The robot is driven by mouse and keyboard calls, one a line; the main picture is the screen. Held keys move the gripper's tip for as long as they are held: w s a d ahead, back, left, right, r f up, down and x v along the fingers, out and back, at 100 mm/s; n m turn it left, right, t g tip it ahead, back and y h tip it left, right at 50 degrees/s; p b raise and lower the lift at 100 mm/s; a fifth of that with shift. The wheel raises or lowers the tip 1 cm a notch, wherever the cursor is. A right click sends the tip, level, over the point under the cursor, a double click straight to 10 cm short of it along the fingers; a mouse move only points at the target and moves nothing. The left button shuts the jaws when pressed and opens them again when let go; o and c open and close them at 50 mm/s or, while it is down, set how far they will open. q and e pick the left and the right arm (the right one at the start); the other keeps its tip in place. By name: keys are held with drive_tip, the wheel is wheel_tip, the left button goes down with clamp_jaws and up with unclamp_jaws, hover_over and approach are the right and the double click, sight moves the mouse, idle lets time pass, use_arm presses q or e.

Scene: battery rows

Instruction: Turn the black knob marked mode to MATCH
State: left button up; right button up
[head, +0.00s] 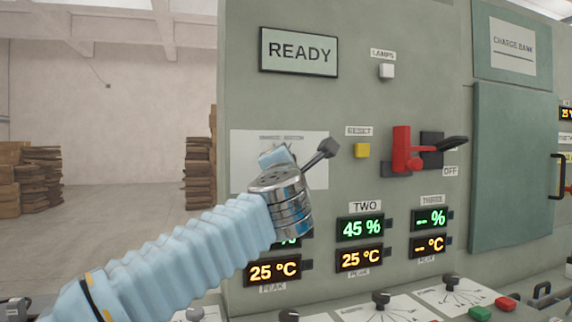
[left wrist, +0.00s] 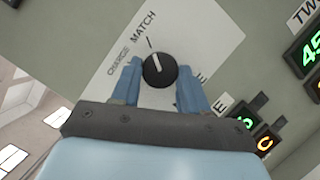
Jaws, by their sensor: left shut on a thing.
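The black mode knob (left wrist: 160,69) sits on a white label plate (left wrist: 108,88) in the left wrist view. Its white pointer line points up, slightly left, toward a tick below the word MATCH. CHARGE is printed to the left of MATCH. Another label at the lower right is mostly hidden by a finger. My left gripper (head: 277,156) is at the plate (head: 310,146) in the head view, its blue fingers on either side of the knob and shut on it. The knob is hidden in the head view. My right gripper is in neither view.
A READY display (head: 299,52) is above the plate. Number displays (head: 361,228) lie below. More black knobs (head: 381,298) are on the sloped panel underneath.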

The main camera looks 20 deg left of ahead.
use_arm(q)
drive_tip(key=o, duration=1.1)
drive_tip(key=shift+c, duration=0.2)
drive_tip(key=b+v, duration=0.3)
drive_tip(key=v, duration=1.1)
drive_tip(key=shift+w, duration=0.15)
